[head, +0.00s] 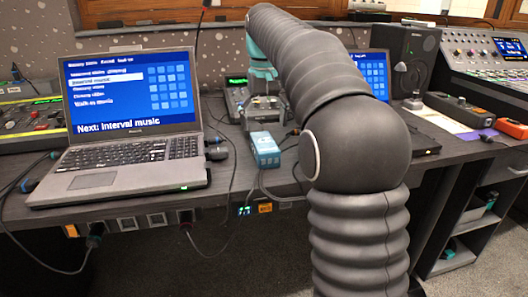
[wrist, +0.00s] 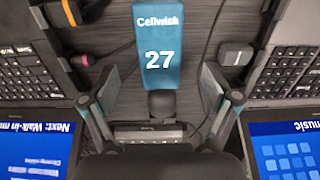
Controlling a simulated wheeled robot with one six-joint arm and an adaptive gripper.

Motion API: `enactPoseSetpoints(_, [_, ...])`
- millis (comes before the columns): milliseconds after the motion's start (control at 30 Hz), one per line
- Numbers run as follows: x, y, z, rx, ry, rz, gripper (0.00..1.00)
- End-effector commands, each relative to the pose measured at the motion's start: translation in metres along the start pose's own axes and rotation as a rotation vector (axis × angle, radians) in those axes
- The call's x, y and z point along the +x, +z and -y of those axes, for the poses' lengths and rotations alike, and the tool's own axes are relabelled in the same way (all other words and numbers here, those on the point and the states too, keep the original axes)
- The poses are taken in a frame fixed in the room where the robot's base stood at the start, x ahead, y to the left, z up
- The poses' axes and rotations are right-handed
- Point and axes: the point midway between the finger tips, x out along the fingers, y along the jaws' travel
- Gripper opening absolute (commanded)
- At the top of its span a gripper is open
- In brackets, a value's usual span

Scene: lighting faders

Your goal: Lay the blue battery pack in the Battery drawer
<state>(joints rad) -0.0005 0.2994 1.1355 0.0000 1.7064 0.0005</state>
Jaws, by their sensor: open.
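A blue battery pack marked "Cellwisk 27" (wrist: 158,55) lies on the dark desk in the wrist view. It also shows in the head view (head: 265,150), to the right of the left laptop. My gripper (wrist: 160,92) is open, with one finger on each side of the pack's near end and nothing held. In the head view, my gripper (head: 264,112) is above the desk just behind the pack, partly hard to make out among dark gear. I cannot identify the Battery drawer; no readable drawer label shows.
A laptop (head: 130,125) stands left of the pack, and another screen (head: 370,72) is partly behind my arm. Cables run around the pack. A speaker (head: 408,58) and mixing console (head: 490,55) stand at right. Under the desk at right is a cabinet (head: 500,170) with shelves.

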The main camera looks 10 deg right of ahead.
Motion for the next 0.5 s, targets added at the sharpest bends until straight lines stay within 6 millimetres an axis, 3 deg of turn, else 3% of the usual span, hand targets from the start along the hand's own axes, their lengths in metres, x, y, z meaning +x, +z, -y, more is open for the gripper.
enactPoseSetpoints(300, [0.04, -0.003, 0.0, 0.0, 0.0, 0.002, 0.88])
enactPoseSetpoints(500, [0.052, -0.004, 0.0, 0.0, 0.0, 0.0, 0.88])
